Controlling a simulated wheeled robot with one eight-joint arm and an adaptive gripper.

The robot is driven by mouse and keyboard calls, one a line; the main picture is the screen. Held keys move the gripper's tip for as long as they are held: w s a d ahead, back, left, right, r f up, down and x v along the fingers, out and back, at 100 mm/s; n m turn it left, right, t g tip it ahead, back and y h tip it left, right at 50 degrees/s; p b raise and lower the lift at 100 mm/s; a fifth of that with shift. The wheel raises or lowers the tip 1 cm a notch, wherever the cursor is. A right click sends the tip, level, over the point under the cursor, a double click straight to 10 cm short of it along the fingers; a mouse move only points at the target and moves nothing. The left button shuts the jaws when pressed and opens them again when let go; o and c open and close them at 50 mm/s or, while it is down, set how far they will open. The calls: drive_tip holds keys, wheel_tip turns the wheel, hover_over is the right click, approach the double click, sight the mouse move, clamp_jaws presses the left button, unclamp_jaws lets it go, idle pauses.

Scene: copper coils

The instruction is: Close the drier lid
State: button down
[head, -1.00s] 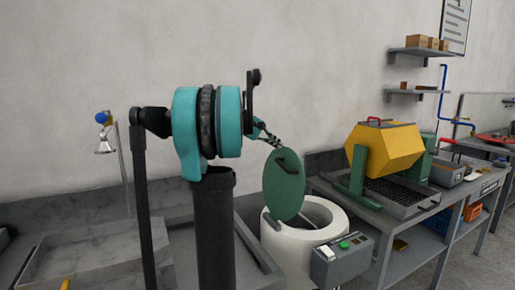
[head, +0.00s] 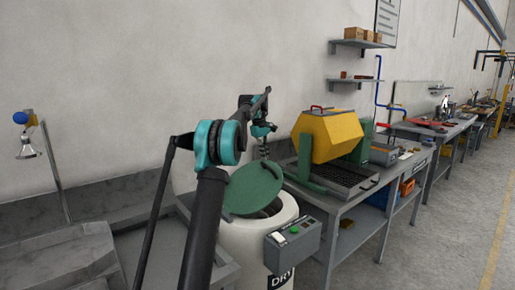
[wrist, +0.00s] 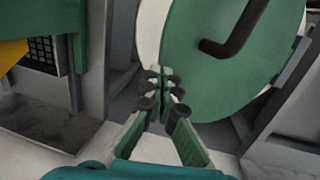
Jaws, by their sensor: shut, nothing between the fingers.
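The drier (head: 239,238) is a white round tub with its mouth partly uncovered. Its green round lid (head: 262,190) is tilted over the mouth, partly open. The lid fills much of the wrist view (wrist: 215,75), with its dark bent handle (wrist: 242,30) showing. My gripper (head: 263,152) is above the lid's far edge in the head view. In the wrist view, my gripper (wrist: 162,82) is shut and empty, with its fingertips at the lid's rim. I cannot tell whether they touch it.
A grey control box (head: 293,241) with a green button is on the drier's front. A yellow tumbler (head: 330,136) stands on the bench to the right. A grey sink (head: 65,260) is at the left. Open floor (head: 440,240) lies at the right.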

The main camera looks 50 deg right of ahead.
drive_tip(key=d+f, duration=0.2)
drive_tip(key=f, duration=0.3)
drive_tip(key=s+d+f, duration=0.1)
drive_tip(key=d+f, duration=0.1)
drive_tip(key=f, duration=0.4)
drive_tip(key=d+f, duration=0.2)
drive_tip(key=f, duration=0.3)
drive_tip(key=shift+s+f, duration=0.2)
drive_tip(key=shift+d+f, duration=0.1)
drive_tip(key=shift+f, duration=0.5)
